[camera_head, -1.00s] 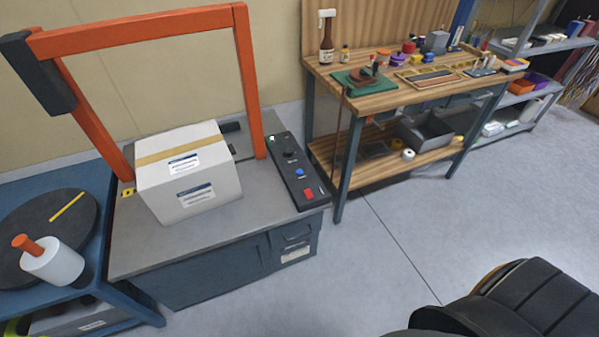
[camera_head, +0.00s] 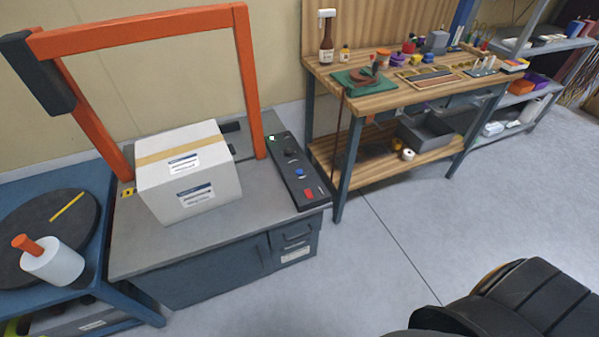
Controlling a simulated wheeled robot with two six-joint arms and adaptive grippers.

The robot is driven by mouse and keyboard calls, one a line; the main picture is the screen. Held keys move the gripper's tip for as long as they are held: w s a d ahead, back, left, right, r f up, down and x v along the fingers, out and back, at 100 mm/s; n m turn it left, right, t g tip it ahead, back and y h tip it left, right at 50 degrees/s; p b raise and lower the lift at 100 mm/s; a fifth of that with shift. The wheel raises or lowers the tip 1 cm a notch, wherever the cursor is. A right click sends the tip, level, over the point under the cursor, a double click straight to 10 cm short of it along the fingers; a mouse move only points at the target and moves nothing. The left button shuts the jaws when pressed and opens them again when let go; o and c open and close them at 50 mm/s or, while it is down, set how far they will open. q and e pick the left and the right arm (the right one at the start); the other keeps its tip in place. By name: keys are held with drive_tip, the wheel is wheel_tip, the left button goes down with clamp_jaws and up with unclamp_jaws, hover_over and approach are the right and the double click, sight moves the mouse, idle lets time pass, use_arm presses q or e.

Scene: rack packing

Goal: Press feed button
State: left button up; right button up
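A strapping machine with an orange arch (camera_head: 140,24) stands at the left on a grey-topped cabinet (camera_head: 250,214). A black control panel (camera_head: 281,160) lies along the right side of its top. The panel carries a small lit green indicator (camera_head: 272,138), a black knob (camera_head: 290,153), a blue button (camera_head: 300,174) and a red button (camera_head: 308,194). Their labels are too small to read, so I cannot tell which is the feed button. A taped white carton (camera_head: 189,178) sits on the machine top beneath the arch. Neither gripper is visible, and nothing touches the panel.
A wooden workbench (camera_head: 395,98) with bottles and tools stands right of the machine, with grey shelving (camera_head: 550,46) beyond. A blue stand (camera_head: 100,285) holds a dark disc and white roll at the left. A dark padded shape (camera_head: 530,295) fills the bottom right. Floor between is clear.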

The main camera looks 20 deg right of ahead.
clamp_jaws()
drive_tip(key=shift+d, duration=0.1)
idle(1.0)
